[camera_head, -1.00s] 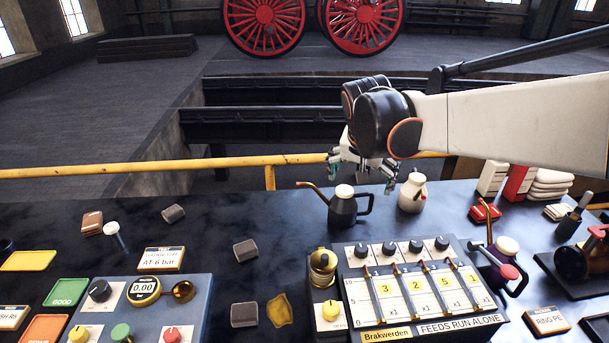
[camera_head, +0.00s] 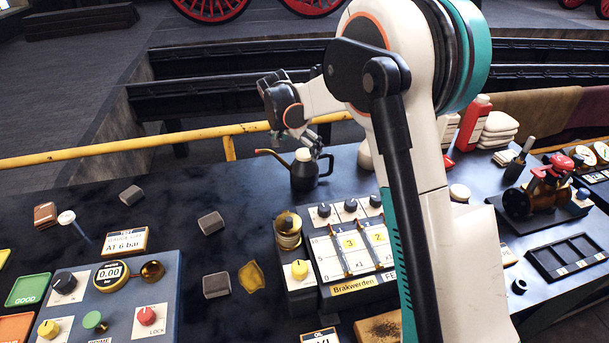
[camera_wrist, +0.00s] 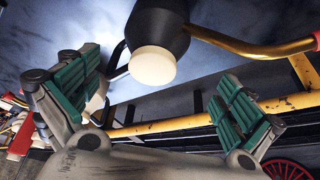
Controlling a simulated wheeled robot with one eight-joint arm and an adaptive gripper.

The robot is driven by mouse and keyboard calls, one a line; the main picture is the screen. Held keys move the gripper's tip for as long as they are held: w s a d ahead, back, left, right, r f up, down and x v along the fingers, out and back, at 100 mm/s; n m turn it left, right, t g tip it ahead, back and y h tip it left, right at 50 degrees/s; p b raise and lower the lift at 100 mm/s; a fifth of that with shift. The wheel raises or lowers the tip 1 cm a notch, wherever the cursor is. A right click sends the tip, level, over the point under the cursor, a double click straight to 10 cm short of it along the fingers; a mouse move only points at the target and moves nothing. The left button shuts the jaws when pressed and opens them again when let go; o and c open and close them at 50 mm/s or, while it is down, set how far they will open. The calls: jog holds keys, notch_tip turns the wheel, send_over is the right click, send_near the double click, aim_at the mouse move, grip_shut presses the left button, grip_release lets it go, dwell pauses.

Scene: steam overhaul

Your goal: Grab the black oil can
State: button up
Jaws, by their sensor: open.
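The black oil can (camera_head: 304,174) stands upright on the dark bench, with a cream cap, a brass spout pointing left and a handle on its right. My gripper (camera_head: 316,140) is open and empty, just above and behind the can near its cap and handle. In the wrist view the can's dark body (camera_wrist: 160,22) is at the top, with its cap toward the camera. The green-padded fingers (camera_wrist: 160,98) are spread wide, the left one near the handle, the right one below the spout. Whether a finger touches the can, I cannot tell.
A lubricator box with yellow number tags (camera_head: 350,250) stands in front of the can, partly hidden by my arm. A yellow rail (camera_head: 200,137) runs behind the bench. A cream can (camera_head: 365,156) is close on the right, mostly hidden. Bench left of the can is fairly clear.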

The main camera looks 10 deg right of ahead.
aim_at(301, 153)
jog(key=x, duration=0.3)
jog(key=shift+d+f+b, duration=0.1)
jog(key=shift+f+b, duration=0.1)
jog(key=shift+b, duration=0.1)
jog(key=b+x, duration=0.1)
jog(key=x, duration=0.1)
jog(key=b+x, duration=0.1)
jog(key=x, duration=0.2)
jog(key=shift+d, duration=0.4)
jog(key=shift+r, duration=0.1)
jog(key=c, duration=1.4)
